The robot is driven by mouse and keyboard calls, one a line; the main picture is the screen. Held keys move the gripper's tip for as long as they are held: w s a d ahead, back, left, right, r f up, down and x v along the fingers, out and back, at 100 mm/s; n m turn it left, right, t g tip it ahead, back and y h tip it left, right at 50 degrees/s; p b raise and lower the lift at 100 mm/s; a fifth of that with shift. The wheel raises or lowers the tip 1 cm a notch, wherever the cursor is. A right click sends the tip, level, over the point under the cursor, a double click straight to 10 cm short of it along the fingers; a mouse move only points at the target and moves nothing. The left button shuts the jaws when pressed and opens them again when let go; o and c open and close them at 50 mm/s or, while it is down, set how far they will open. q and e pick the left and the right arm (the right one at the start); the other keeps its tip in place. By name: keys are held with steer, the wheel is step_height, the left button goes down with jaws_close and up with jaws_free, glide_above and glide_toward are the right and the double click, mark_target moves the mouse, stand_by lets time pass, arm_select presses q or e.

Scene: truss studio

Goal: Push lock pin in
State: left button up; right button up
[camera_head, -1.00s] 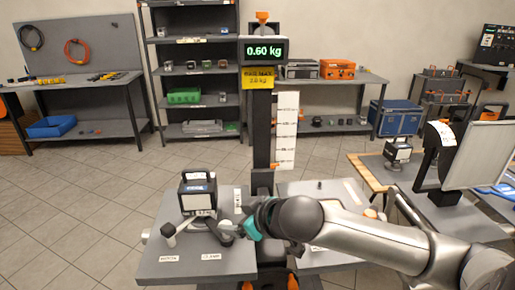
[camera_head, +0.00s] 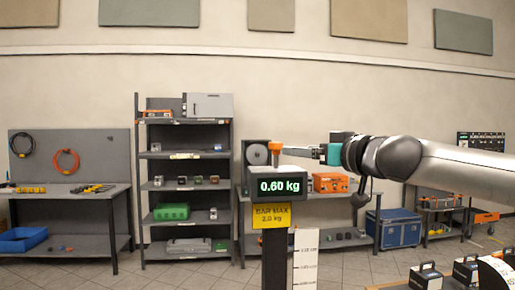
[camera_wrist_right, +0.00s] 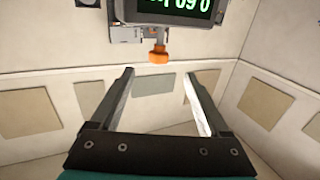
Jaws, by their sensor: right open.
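The lock pin appears as an orange knob (camera_head: 275,147) on top of the post, just above the display box (camera_head: 278,186) that reads 0.60 kg. My right gripper (camera_head: 290,151) reaches in from the right at the knob's height, its fingertips close to it in the picture. In the wrist view the open, empty fingers (camera_wrist_right: 157,72) spread apart, and the orange knob (camera_wrist_right: 158,54) shows beyond their tips, near the middle of the gap. I cannot tell whether anything touches. My left gripper is in neither view.
A yellow sign (camera_head: 271,216) reading a 2.0 kg maximum hangs under the display. A white scale strip (camera_head: 305,262) stands beside the post. Shelves (camera_head: 187,155) and benches line the back wall. Black boxed items (camera_head: 426,277) sit at the lower right.

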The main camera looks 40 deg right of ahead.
mark_target(281, 144)
steer(key=w+p, duration=0.3)
steer(key=w, duration=0.1)
steer(key=shift+d+r+p, duration=0.3)
steer(key=shift+r, duration=0.1)
steer(key=shift+w+d+p, duration=0.15)
steer(key=shift+w+p, duration=0.95)
steer(key=shift+p, duration=0.05)
steer(key=shift+w+p, duration=0.35)
steer(key=shift+w+d+p, duration=0.15)
steer(key=shift+w+p, duration=1)
steer(key=w+p, duration=0.1)
steer(key=w, duration=0.1)
steer(key=w+p, duration=0.1)
steer(key=shift+w+d+p, duration=0.2)
steer(key=shift+w+p, duration=0.15)
steer(key=shift+w+f+p, duration=0.15)
steer(key=shift+w+p, duration=0.2)
steer(key=shift+w, duration=0.35)
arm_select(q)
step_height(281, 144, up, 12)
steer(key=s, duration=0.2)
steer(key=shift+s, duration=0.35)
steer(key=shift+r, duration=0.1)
arm_select(e)
steer(key=shift+d, duration=0.1)
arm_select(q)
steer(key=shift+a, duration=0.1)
arm_select(e)
jaws_close()
